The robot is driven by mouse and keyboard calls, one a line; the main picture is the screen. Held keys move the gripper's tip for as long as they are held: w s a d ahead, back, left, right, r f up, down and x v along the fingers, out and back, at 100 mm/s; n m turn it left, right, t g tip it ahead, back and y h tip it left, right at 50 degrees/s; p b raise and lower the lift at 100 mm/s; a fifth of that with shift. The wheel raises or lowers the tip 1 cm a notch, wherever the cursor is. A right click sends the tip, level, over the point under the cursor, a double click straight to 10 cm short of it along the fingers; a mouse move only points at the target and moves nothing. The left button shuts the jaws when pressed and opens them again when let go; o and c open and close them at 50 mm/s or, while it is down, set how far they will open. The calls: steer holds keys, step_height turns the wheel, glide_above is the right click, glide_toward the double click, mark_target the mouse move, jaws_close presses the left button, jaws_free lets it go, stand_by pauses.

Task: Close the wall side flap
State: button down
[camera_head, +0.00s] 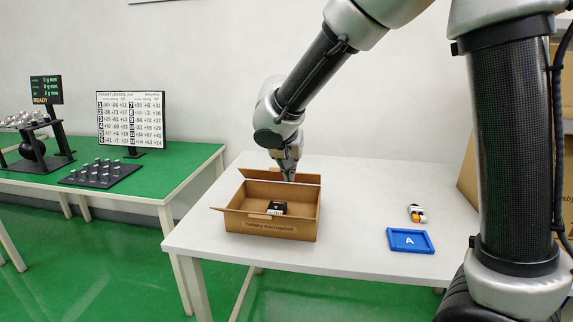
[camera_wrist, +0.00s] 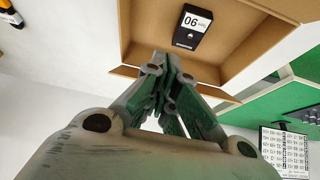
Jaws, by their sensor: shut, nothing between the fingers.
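An open cardboard box (camera_head: 270,226) stands on the white table with its flaps unfolded. Its wall side flap (camera_head: 262,174) stands raised along the far edge. In the wrist view this edge flap (camera_wrist: 122,71) runs behind my fingers. My gripper (camera_head: 289,177) points down at the far side of the box, close to that flap; I cannot tell whether it touches. In the wrist view my gripper (camera_wrist: 167,62) has its fingers together and empty. A black item with a white label (camera_head: 278,208) lies inside the box; the wrist view also shows it (camera_wrist: 188,27).
A blue tray marked A (camera_head: 410,241) and a small orange-and-white object (camera_head: 416,213) lie on the right of the white table (camera_head: 350,205). A green bench (camera_head: 180,165) with a number board (camera_head: 131,120) stands at left. The wall is close behind.

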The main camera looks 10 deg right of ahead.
steer(key=w+a+r+m, duration=0.1)
steer(key=w+r, duration=0.4)
steer(key=w, duration=0.2)
step_height(320, 180, up, 5)
steer(key=n, duration=0.1)
glide_above(279, 175)
steer(key=shift+n, duration=0.3)
steer(key=f, duration=0.3)
steer(key=w+f, duration=0.1)
steer(key=f, duration=0.3)
steer(key=w+f, duration=0.1)
steer(key=f, duration=0.2)
steer(key=shift+d+f, duration=0.2)
steer(key=shift+f, duration=0.2)
steer(key=shift+s+f, duration=0.3)
steer(key=shift+s, duration=0.05)
steer(key=shift+a, duration=0.1)
steer(key=shift+s+a+f, duration=0.1)
steer(key=shift+s, duration=0.2)
